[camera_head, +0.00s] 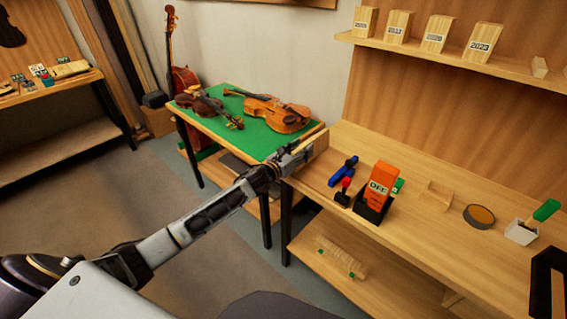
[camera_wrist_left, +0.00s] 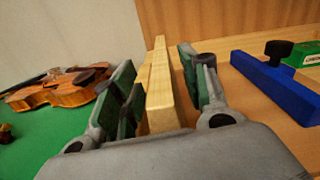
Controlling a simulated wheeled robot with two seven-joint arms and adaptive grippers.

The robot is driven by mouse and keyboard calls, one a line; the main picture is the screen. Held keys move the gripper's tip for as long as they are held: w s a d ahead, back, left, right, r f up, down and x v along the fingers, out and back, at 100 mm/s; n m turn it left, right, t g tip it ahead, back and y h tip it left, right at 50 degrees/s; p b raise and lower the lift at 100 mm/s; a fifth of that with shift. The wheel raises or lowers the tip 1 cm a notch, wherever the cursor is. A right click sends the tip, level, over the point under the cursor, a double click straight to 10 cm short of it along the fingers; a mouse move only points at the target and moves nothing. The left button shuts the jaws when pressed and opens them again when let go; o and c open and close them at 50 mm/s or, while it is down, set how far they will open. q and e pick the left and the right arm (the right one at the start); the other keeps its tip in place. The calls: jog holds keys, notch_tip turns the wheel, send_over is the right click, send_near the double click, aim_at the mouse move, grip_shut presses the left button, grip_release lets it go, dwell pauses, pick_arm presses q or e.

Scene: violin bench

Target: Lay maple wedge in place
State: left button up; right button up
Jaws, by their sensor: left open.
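My left gripper (camera_head: 298,153) is over the left end of the wooden bench (camera_head: 320,172). In the left wrist view its two green-padded fingers (camera_wrist_left: 155,92) are open, one on each side of a long pale wooden piece (camera_wrist_left: 160,112). Gaps show between the pads and the wood, and its near end is hidden by my gripper body. I cannot tell whether this piece is the maple wedge or the bench's raised end. Pale labelled wooden blocks (camera_head: 436,33) stand on the upper shelf, with a small unlabelled one (camera_head: 540,66) to their right. My right gripper is not in view.
A blue clamp (camera_head: 342,171) and an orange box (camera_head: 381,182) in a black holder stand right of my left gripper. A round tin (camera_head: 480,215) is farther right. Violins (camera_head: 277,112) lie on the green table (camera_head: 232,88) to the left. A black frame (camera_head: 546,280) is at the lower right.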

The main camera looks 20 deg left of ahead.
pick_arm(q)
jog(key=shift+v, duration=0.8)
jog(key=shift+s+a, duration=0.25)
jog(key=shift+s, duration=0.35)
jog(key=shift+s+a, duration=0.2)
jog(key=shift+s, duration=0.45)
jog(key=shift+s+a, duration=0.2)
jog(key=shift+s, duration=0.35)
jog(key=v, duration=0.4)
jog(key=shift+s+a+b, duration=0.15)
jog(key=shift+s+b, duration=0.15)
jog(key=shift+s, duration=0.05)
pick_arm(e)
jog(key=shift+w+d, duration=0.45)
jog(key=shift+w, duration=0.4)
